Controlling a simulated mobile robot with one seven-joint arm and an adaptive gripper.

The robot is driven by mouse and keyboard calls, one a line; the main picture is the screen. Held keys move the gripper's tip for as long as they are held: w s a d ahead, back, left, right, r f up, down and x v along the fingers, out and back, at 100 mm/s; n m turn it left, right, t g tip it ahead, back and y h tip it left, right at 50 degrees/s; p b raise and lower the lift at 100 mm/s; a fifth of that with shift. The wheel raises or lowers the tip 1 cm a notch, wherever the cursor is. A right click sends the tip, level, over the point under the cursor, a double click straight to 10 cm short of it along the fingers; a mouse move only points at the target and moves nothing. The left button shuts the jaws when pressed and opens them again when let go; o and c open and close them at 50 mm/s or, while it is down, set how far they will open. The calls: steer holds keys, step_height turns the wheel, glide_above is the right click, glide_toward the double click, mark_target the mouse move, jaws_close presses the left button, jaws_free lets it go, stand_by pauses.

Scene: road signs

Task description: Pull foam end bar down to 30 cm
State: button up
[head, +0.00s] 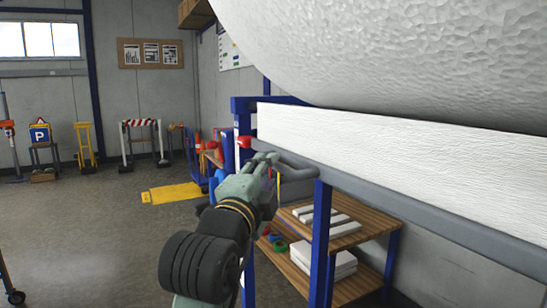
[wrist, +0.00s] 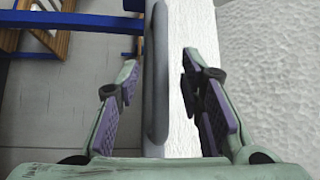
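A large white foam roll (head: 400,55) fills the upper right of the head view. A flat white foam sheet (head: 390,155) hangs below it, with the grey rounded end bar (head: 420,213) along its lower edge. The bar (wrist: 157,40) runs upright through the middle of the wrist view, beside the white foam (wrist: 195,25). My gripper (head: 272,160) is at the bar's left end in the head view. In the wrist view my gripper (wrist: 160,78) is open, one finger on each side of the bar, with a visible gap on the left. Contact on the right cannot be told.
A blue frame post (head: 320,240) stands below the bar, close to my gripper. A wooden shelf (head: 345,238) with white slabs is under the roll. A yellow floor plate (head: 172,192) lies further back. The floor at left is mostly clear.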

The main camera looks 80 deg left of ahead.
steer(key=p+x, duration=0.1)
steer(key=x, duration=0.4)
steer(key=shift+w+a, duration=0.1)
steer(key=shift+c, duration=0.6)
jaws_close()
